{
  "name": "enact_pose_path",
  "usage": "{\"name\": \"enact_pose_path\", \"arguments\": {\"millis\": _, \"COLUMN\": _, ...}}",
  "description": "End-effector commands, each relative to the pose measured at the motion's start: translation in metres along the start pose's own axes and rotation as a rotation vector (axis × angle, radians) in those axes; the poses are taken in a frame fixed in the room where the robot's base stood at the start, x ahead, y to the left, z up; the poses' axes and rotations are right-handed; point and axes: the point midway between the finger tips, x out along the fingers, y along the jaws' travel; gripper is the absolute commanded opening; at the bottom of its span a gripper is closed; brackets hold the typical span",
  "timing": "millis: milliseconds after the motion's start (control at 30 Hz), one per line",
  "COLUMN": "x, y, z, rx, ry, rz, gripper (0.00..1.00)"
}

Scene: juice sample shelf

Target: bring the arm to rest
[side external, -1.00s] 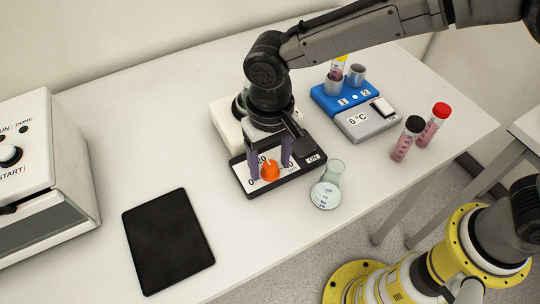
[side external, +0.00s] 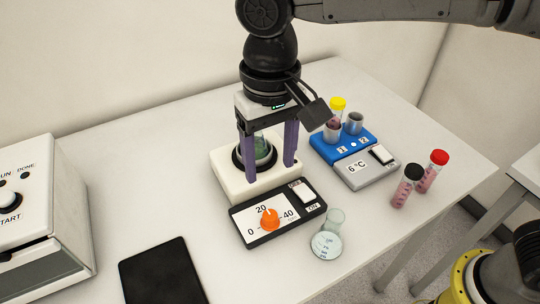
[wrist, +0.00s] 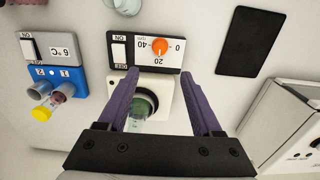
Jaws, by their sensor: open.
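My gripper (side external: 268,172) is open and empty, pointing down above the white stirrer-like device (side external: 228,182). In the wrist view its two purple fingers (wrist: 160,74) are spread wide, clear of the orange dial (wrist: 159,47). The dial (side external: 269,219) sits on the device's black-edged front panel (side external: 252,238), marked 0, 20 and 40; its pointer appears to be near 20. A glass vessel with green contents (wrist: 143,103) stands on the device and shows between the fingers, partly hidden by them in the side view.
A blue block (side external: 345,147) with a yellow-capped tube (side external: 336,112) stands right of the gripper. A glass flask (side external: 326,240) is near the panel. A black tablet-like slab (side external: 160,275) lies front left.

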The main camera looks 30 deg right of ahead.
Motion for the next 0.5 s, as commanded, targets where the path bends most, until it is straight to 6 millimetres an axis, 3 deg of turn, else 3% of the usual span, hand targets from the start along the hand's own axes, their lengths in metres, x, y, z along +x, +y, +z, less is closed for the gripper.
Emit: {"name": "enact_pose_path", "arguments": {"millis": 500, "x": -0.0021, "y": 0.0053, "z": -0.0049, "rx": 0.016, "ry": 0.003, "rz": -0.002, "gripper": 0.67}}
